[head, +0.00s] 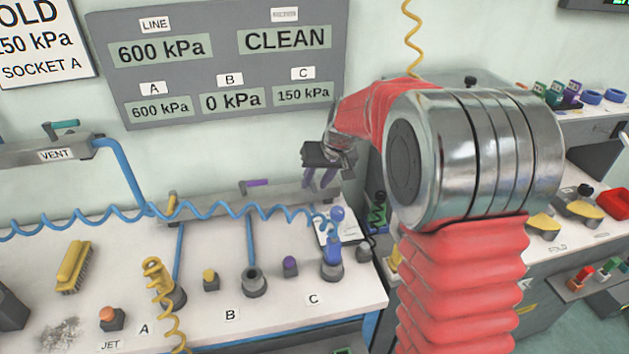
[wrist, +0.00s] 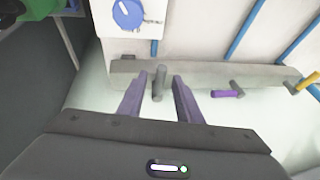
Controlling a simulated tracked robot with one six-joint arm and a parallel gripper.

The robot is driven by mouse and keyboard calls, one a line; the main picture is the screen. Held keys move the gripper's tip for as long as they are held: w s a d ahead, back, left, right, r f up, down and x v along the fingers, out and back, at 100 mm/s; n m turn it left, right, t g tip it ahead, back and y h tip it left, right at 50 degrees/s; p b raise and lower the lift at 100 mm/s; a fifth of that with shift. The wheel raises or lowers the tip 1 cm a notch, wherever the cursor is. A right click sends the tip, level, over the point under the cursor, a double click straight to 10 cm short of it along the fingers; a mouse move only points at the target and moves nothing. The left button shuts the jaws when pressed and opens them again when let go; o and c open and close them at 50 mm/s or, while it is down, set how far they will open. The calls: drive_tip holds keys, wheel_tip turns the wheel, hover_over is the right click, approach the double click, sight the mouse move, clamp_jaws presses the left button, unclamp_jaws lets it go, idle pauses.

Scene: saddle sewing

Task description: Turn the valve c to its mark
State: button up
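The valve bar (head: 215,207) runs along the back of the bench and also shows in the wrist view (wrist: 200,76). Its end valve, by position valve c, has a grey handle (wrist: 160,84) in the wrist view. My gripper (wrist: 159,82) is open, with one purple-grey finger on each side of that handle and visible gaps to both. In the head view my gripper (head: 321,178) is at the right end of the bar and hides this valve. I cannot make out the valve's mark.
A purple valve handle (head: 255,184) and a yellow one (head: 172,202) stand along the bar to the left. A coiled blue hose (head: 215,211) crosses before it. The panel (head: 230,60) reads 150 kPa for C.

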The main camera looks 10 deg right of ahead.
drive_tip(key=shift+c, duration=0.3)
clamp_jaws()
drive_tip(key=shift+a, duration=0.25)
drive_tip(key=shift+d, duration=0.15)
